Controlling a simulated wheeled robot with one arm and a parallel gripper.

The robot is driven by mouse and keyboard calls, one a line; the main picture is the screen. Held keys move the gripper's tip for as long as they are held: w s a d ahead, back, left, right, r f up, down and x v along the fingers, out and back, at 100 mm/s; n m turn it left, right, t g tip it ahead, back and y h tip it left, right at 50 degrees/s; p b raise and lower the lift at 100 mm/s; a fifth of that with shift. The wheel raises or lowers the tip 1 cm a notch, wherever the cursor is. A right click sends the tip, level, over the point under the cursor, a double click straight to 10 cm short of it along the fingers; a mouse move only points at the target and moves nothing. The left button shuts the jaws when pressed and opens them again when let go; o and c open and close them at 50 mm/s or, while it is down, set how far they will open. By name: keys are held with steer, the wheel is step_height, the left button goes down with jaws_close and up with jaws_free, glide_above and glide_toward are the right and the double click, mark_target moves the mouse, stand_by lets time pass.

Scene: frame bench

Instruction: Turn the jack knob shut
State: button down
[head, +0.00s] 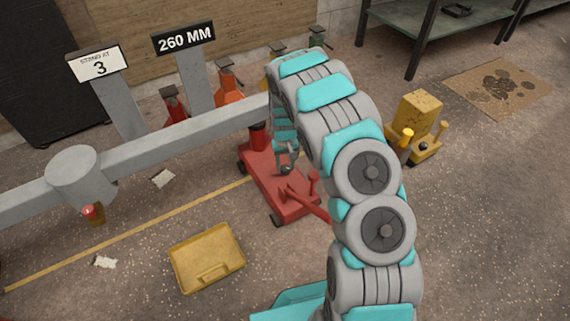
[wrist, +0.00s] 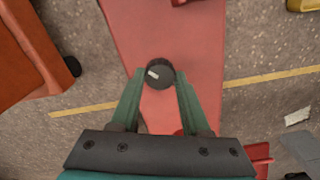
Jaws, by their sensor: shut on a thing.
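The red floor jack (head: 272,184) stands on the floor under the grey beam in the head view, with its handle toward the front. In the wrist view the jack's red top (wrist: 165,40) fills the middle. The jack knob (wrist: 160,73) is a round black knob with a white mark pointing to the left and slightly up. My gripper (wrist: 160,82) is shut on the knob, one green finger on each side of it. In the head view my gripper (head: 286,155) is over the jack body, and the knob cannot be made out there.
The grey beam (head: 190,135) runs across close behind the jack. A yellow tray (head: 207,258) lies on the floor in front. A yellow machine (head: 416,118) stands to the right. Orange and red jacks (head: 228,85) stand behind the beam. The floor at front left is mostly clear.

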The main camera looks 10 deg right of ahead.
mark_target(285, 167)
steer(key=m, duration=0.4)
steer(key=shift+m, duration=0.4)
steer(key=m, duration=0.4)
steer(key=shift+m, duration=0.3)
steer(key=shift+c, duration=1.9)
jaws_free()
step_height(285, 167, up, 7)
steer(key=shift+p, duration=0.5)
steer(key=shift+r, duration=0.4)
